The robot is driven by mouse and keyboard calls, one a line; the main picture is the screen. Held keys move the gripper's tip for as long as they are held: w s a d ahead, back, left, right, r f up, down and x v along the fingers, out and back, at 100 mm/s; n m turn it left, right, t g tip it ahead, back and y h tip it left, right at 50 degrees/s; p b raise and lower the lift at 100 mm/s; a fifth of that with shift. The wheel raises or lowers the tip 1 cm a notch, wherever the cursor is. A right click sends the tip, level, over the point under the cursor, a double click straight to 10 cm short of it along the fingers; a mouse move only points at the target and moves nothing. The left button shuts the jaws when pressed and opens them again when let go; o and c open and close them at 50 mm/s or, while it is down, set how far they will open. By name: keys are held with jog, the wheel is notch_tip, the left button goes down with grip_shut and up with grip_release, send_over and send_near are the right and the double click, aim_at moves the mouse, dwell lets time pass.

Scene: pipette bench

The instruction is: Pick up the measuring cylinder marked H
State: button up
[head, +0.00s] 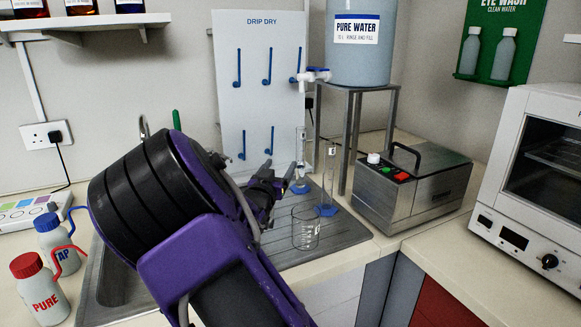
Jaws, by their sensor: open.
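Two clear measuring cylinders with blue bases stand upright on the grey draining board (347,237). The left, farther cylinder (301,160) is just beyond my gripper's fingertips. The right, nearer cylinder (328,180) stands a little to its right. Each has a small dark mark near its top, too small to read, so I cannot tell which is H. My gripper (281,176) is open and points right, towards the left cylinder. The fingers look empty, and I cannot tell whether they touch the cylinder.
A glass beaker (306,231) stands in front of the cylinders. The white drip-dry board (262,95) and the stand (348,140) under the pure water tank (361,60) are behind. A steel bath (415,185) is to the right. Pure (40,295) and tap (57,245) bottles stand at left.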

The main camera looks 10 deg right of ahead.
jog(key=m+g, duration=0.1)
send_near(299, 158)
jog(key=shift+h, duration=0.3)
jog(key=x, duration=0.3)
jog(key=f+x, duration=0.1)
jog(key=x, duration=0.2)
jog(key=shift+s+d+f+b, duration=0.15)
jog(key=shift+s+d+b, duration=0.05)
jog(key=shift+b, duration=0.2)
jog(key=shift+w+a+r+x, duration=0.1)
jog(key=shift+r+x, duration=0.05)
jog(key=shift+x, duration=0.8)
jog(key=shift+w+a+r+x, duration=0.1)
jog(key=shift+a+x, duration=0.05)
jog(key=shift+x, duration=0.85)
jog(key=shift+a+r+x, duration=0.1)
jog(key=shift+r+x, duration=0.05)
jog(key=shift+x, duration=0.8)
grip_shut()
